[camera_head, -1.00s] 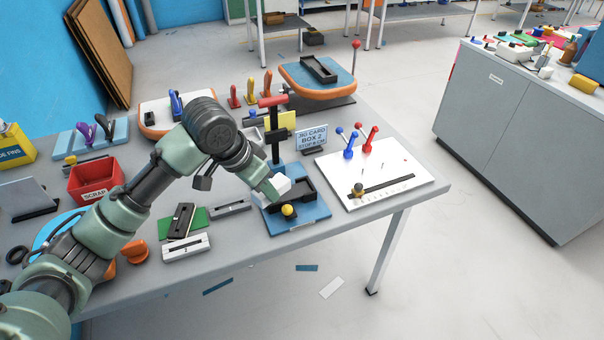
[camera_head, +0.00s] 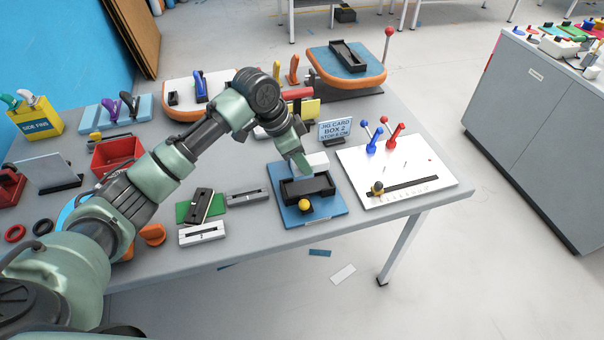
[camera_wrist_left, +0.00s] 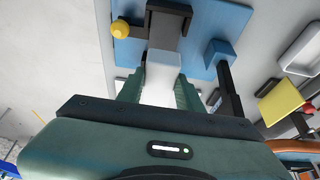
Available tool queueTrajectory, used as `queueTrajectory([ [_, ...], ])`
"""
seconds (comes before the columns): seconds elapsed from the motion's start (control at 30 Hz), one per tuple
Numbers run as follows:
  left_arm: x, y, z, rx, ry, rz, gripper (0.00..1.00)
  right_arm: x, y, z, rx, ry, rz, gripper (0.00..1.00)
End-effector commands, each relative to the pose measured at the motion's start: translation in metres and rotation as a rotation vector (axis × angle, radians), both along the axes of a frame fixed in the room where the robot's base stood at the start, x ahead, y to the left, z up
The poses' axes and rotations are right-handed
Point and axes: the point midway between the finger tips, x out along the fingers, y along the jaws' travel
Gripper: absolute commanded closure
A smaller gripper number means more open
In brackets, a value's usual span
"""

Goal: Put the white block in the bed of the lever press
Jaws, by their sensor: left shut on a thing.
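My left gripper (camera_head: 304,166) is shut on the white block (camera_head: 316,161). The block is at the back edge of the black bed (camera_head: 308,189) of the lever press, seen from the head. The press has a blue base (camera_head: 326,210), a yellow ball (camera_head: 305,205) at the front and a red handle (camera_head: 297,94); my arm hides much of its post. In the left wrist view the white block (camera_wrist_left: 162,70) sticks out from the fingers and overlaps the near end of the bed (camera_wrist_left: 168,24). I cannot tell whether they touch. My right gripper is not in view.
A white board with blue and red levers (camera_head: 398,180) stands close to the right of the press. A grey piece (camera_head: 248,197) and a white slotted piece (camera_head: 202,234) lie to the left.

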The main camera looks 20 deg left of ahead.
Motion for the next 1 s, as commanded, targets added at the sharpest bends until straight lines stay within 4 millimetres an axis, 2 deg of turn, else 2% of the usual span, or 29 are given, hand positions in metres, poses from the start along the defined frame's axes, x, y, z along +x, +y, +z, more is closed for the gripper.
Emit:
queueTrajectory([
  [0.1,-0.001,-0.001,-0.017,0.0,0.002,0.001,1.0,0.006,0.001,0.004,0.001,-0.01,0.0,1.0],
  [0.17,0.0,-0.001,-0.022,-0.001,0.001,0.0,1.0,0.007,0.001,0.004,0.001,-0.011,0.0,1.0],
  [0.27,-0.001,-0.001,-0.03,0.0,0.001,0.0,1.0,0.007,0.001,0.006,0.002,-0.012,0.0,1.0],
  [0.5,-0.001,0.0,-0.063,0.0,0.002,0.001,1.0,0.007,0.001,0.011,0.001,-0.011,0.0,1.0],
  [0.9,0.0,0.0,-0.069,0.0,-0.001,0.0,1.0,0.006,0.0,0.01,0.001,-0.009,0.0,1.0],
  [0.93,0.0,0.0,-0.069,0.0,-0.001,0.0,0.56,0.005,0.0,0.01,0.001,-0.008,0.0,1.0],
  [1.0,0.0,0.0,-0.069,0.001,-0.001,0.0,0.43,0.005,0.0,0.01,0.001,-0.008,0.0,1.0],
])
